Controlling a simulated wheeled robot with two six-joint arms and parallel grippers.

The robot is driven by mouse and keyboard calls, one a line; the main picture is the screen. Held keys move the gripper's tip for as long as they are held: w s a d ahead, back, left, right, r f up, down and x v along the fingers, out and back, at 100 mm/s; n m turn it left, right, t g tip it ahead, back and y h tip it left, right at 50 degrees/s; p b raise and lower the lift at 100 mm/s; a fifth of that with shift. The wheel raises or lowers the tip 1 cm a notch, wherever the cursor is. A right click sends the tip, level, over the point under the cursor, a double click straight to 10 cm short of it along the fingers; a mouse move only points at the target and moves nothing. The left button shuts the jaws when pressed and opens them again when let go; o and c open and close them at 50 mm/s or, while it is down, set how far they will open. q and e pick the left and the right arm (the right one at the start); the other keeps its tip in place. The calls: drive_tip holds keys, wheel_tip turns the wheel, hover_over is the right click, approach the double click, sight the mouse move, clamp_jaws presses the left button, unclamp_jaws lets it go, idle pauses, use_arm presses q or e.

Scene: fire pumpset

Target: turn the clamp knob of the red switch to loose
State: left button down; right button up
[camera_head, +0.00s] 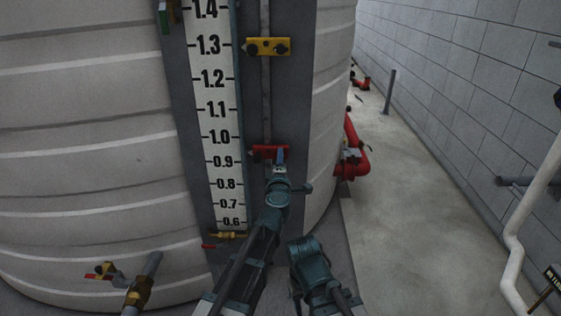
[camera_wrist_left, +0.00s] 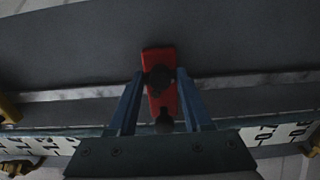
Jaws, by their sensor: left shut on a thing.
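The red switch (camera_head: 262,150) is mounted on a vertical rod on the tank's dark strip, right of the level scale, near the 0.9 to 1.0 marks. My left gripper (camera_head: 280,155) is at its right end and covers that part in the head view. In the left wrist view the red switch (camera_wrist_left: 158,55) lies between the two blue fingers of the left gripper (camera_wrist_left: 160,74). The fingers are shut on the dark clamp knob (camera_wrist_left: 160,78). A second dark knob (camera_wrist_left: 164,122) shows lower on the red body. My right gripper's fingers do not show.
A yellow switch (camera_head: 268,46) sits higher on the same rod. The white level scale (camera_head: 222,110) is close on the left. A brass valve (camera_head: 228,235) is below. Red piping (camera_head: 355,155) stands behind the tank, with open floor (camera_head: 400,230) on the right.

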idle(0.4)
use_arm(q)
drive_tip(key=shift+c, duration=1.6)
unclamp_jaws()
